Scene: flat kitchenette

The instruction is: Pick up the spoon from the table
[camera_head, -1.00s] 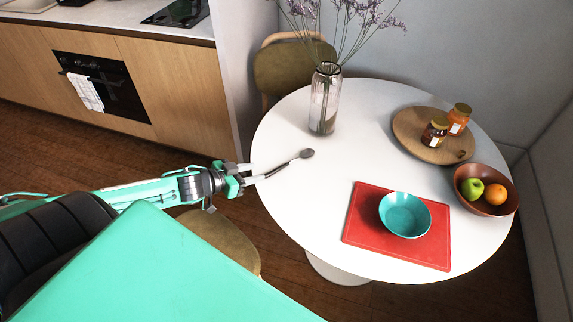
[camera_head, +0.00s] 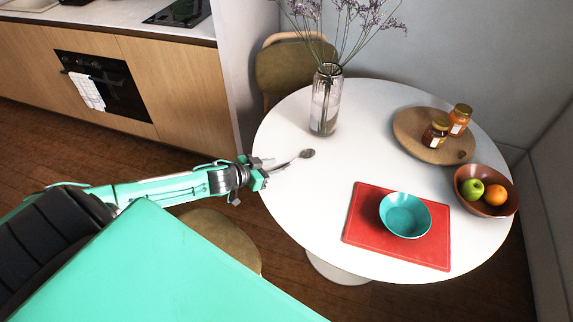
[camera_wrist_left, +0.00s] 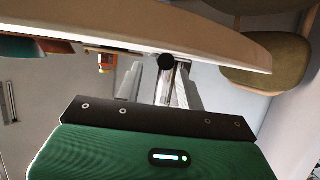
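The spoon (camera_head: 307,153) lies at the left edge of the white table (camera_head: 300,195), its bowl toward the vase and its handle toward my left gripper. My left gripper (camera_head: 270,167) is at the table's edge, at the handle end. In the left wrist view, a dark round end (camera_wrist_left: 168,61), likely the spoon's, shows between the fingertips of my left gripper (camera_wrist_left: 163,82). Part of the handle is hidden by the gripper in the head view. My right gripper is not in view.
A glass vase (camera_head: 325,100) with dry flowers stands behind the spoon. A red mat (camera_head: 365,235) with a teal bowl (camera_head: 405,215), a fruit bowl (camera_head: 490,205) and a round board (camera_head: 410,140) with jars are further right. A chair (camera_head: 225,240) is below the gripper.

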